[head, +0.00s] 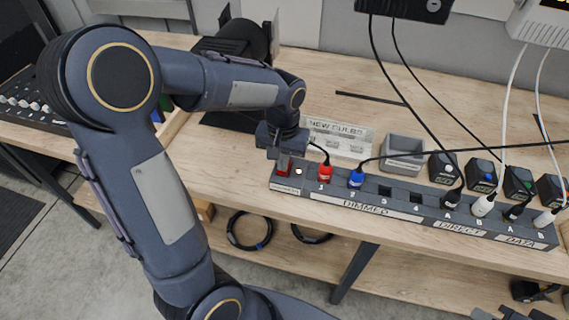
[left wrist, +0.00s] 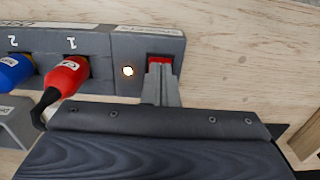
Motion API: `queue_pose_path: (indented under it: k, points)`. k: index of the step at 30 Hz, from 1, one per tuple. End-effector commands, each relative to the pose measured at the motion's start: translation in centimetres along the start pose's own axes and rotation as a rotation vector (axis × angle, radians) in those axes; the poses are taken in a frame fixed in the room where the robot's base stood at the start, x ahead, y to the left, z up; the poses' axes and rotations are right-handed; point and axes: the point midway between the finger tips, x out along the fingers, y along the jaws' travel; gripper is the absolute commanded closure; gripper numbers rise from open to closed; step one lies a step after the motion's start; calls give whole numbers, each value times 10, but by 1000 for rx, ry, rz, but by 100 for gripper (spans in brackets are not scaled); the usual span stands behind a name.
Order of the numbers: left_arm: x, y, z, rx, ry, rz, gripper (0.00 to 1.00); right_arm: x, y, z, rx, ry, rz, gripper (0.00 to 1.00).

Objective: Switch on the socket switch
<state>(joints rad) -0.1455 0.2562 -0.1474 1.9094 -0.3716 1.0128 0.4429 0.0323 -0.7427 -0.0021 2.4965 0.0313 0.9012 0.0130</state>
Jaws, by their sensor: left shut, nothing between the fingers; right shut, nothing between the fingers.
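The socket switch (head: 282,171) is a red rocker at the left end of a long grey socket strip (head: 335,192). It also shows in the left wrist view (left wrist: 159,58), partly hidden behind my fingertips. A small round lamp (left wrist: 128,71) beside it glows bright white. My left gripper (head: 284,155) is shut and empty, its fingertips (left wrist: 160,68) at the red switch; they appear to touch it. Whether the rocker is tilted cannot be told. My right gripper (head: 512,314) is shut, only partly visible at the bottom right edge.
A red plug (head: 325,172) and a blue plug (head: 356,178) sit in the strip near the switch, with cables. More plugs fill its right end. A "new bulbs" tray (head: 338,137) and a grey bin (head: 403,148) stand behind it. Bare bench lies further back.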

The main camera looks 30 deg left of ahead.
Motion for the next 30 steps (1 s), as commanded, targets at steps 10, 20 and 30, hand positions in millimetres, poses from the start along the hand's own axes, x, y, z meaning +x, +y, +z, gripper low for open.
queue_pose_path:
  k: [10, 20, 30]
  points:
    - [-32, 0, 0, 0, 2, 1, 100, -22, -10, -11, 0, 0, 0, 100]
    - [-59, 0, 0, 0, 2, 1, 100, -40, -18, -20, 0, 0, 0, 100]
    - [-66, 0, 0, 0, 1, 1, 100, -45, -21, -23, 0, 0, 0, 100]
